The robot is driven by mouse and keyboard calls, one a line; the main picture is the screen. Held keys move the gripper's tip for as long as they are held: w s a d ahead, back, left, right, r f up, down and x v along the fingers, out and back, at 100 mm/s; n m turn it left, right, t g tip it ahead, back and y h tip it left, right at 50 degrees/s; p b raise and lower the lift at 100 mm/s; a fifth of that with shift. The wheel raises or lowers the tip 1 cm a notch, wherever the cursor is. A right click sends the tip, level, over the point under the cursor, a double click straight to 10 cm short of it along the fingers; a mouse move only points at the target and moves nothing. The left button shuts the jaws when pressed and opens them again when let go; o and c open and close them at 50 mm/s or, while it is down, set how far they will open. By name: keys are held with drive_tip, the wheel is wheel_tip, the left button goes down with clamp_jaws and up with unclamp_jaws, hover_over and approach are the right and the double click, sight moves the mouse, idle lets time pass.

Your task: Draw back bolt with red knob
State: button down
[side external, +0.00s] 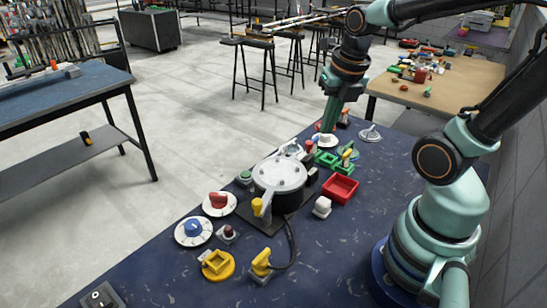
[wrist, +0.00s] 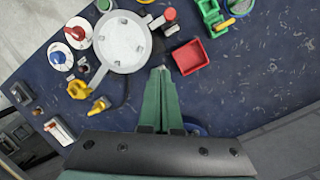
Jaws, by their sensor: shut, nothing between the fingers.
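My gripper (side external: 328,126) is shut and empty, with its green fingers pointing down above the far part of the blue bench. In the wrist view its fingertips (wrist: 162,70) are close together, just below the round pot and left of the red tray in the picture. A small red knob (wrist: 170,14) on a pale base stands just beyond the pot; a red knob there also shows in the side view (side external: 308,146). It may belong to the bolt, but its bar is too small to make out. My gripper is apart from it.
The lidded pot (side external: 279,174) and red tray (side external: 340,189) stand mid-bench. Red (side external: 218,200) and blue (side external: 193,229) dials, a yellow handle (side external: 262,262) and green parts (side external: 327,159) surround them. A white-and-red part (wrist: 58,131) lies lower left. The bench's near right is clear.

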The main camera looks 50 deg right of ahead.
drive_tip(key=shift+w+d+f, duration=0.65)
drive_tip(key=shift+w+f, duration=0.2)
drive_tip(key=shift+f, duration=0.75)
drive_tip(key=shift+w+d+f, duration=0.6)
drive_tip(key=shift+w+f, duration=0.3)
drive_tip(key=shift+f, duration=0.75)
drive_tip(key=shift+w+d+f, duration=0.65)
drive_tip(key=shift+w+f, duration=0.2)
drive_tip(key=shift+f, duration=0.75)
drive_tip(key=shift+d, duration=0.1)
drive_tip(key=shift+d, duration=1.55)
drive_tip(key=shift+s+a, duration=0.1)
drive_tip(key=s+a+r, duration=0.3)
drive_tip(key=s+r, duration=0.2)
drive_tip(key=r, duration=0.4)
drive_tip(key=shift+a+r, duration=0.35)
drive_tip(key=shift+r, duration=0.05)
